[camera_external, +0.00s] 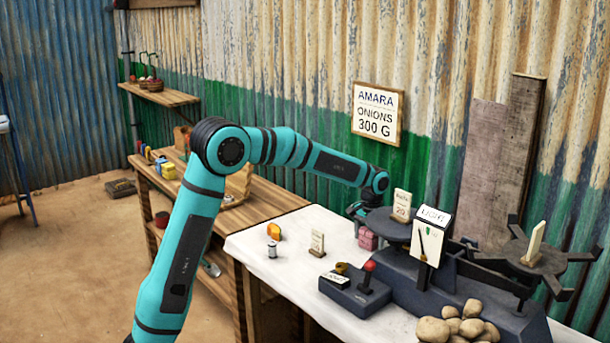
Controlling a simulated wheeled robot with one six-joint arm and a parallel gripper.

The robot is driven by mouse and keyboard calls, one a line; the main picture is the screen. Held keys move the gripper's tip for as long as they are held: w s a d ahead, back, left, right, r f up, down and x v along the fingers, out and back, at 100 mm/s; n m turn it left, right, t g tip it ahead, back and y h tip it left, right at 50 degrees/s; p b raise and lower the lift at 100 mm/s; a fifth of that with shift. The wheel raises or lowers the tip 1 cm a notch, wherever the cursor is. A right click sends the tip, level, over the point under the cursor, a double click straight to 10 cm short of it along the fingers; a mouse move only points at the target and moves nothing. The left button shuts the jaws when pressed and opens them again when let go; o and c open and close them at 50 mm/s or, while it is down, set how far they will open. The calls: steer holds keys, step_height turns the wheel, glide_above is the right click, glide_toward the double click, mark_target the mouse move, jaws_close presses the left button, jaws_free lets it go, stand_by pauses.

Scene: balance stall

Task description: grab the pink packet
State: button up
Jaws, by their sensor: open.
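The pink packet (368,239) is a small block on the white tabletop, beside the left dark pan of the balance scale. My gripper (359,215) is at the end of the teal arm, pointing down just above the packet's upper left. It is open; its fingers are small and dark here, and I cannot tell whether they touch the packet. The scale's pan (388,223) hides part of the space right of the packet.
The balance scale (470,290) fills the table's right side, with a card (401,205) on its left pan. A control box (352,295) with a red knob, potatoes (455,325), a small sign (317,243) and an orange item (273,231) stand around. The white tabletop (290,280) has free room at left.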

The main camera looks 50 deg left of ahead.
steer(key=shift+c, duration=0.4)
steer(key=c, duration=1.1)
steer(key=shift+r, duration=0.1)
